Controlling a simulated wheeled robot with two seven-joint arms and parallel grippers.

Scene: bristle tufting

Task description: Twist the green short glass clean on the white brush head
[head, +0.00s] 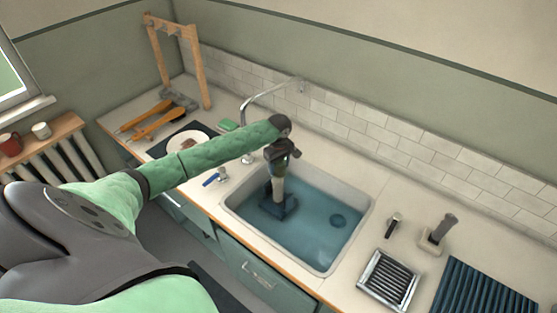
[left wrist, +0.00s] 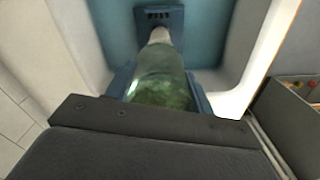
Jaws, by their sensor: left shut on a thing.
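My left gripper (head: 280,160) is above the left part of the sink, pointing down. In the left wrist view its blue fingers (left wrist: 160,95) are shut on a green see-through glass (left wrist: 158,78), which narrows away from the camera. At its far end is a pale, whitish piece (left wrist: 159,35), beside a dark blue slotted base (left wrist: 158,14). In the head view a pale upright piece (head: 278,188) stands between the gripper and the dark blue base (head: 283,209) in the sink. I cannot tell whether this is the white brush head or part of the glass. My right gripper is out of view.
The sink (head: 345,225) has a pale rim and blue water, with a faucet (head: 262,95) behind. To its right are a metal rack (head: 388,280), a grey upright tool (head: 441,230) and a blue ribbed mat (head: 485,293).

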